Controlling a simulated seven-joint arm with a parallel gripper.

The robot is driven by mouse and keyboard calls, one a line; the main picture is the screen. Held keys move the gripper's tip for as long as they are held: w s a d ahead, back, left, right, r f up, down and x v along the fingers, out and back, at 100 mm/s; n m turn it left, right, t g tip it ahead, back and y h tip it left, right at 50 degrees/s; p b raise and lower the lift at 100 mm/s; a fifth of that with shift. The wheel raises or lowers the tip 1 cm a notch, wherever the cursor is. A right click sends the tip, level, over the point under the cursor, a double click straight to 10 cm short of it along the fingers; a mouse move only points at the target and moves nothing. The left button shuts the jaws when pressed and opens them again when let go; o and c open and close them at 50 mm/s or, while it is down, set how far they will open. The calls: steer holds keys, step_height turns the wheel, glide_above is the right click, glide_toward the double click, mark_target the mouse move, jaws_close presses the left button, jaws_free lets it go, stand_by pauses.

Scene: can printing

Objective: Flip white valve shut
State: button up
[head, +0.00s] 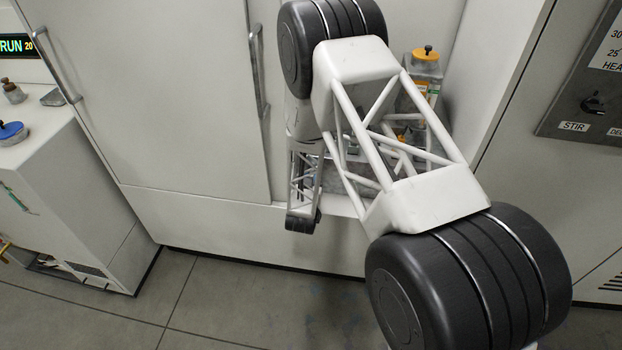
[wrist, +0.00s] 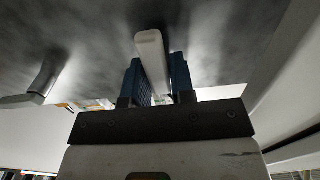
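A white bar-like lever (wrist: 151,52), likely the white valve's handle, shows in the wrist view. It runs between the two fingers of my gripper (wrist: 160,80) and its rounded end reaches past them. The blue-padded fingers stand apart on either side of the lever, and the left pad's inner face shows. I cannot tell whether either pad touches it. The rest of the valve is hidden. In the head view my arm covers the middle, and neither my gripper nor the lever can be made out there.
In the head view, a bottle with an orange cap (head: 425,54) stands in a recess behind my arm. Pale cabinet doors with a long handle (head: 259,72) are to its left. A grey control panel (head: 582,95) is at right. A dark handle-like part (wrist: 47,76) hangs at left in the wrist view.

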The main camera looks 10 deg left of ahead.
jaws_close()
steer(key=shift+n, duration=0.4)
steer(key=n, duration=0.3)
steer(key=shift+d+n, duration=0.15)
steer(key=shift+n, duration=0.15)
steer(key=n, duration=0.3)
steer(key=shift+r+n, duration=0.1)
steer(key=shift+n, duration=0.2)
steer(key=n, duration=0.5)
steer(key=shift+d+r, duration=0.1)
steer(key=shift+r+n, duration=0.1)
steer(key=shift+n, duration=2.4)
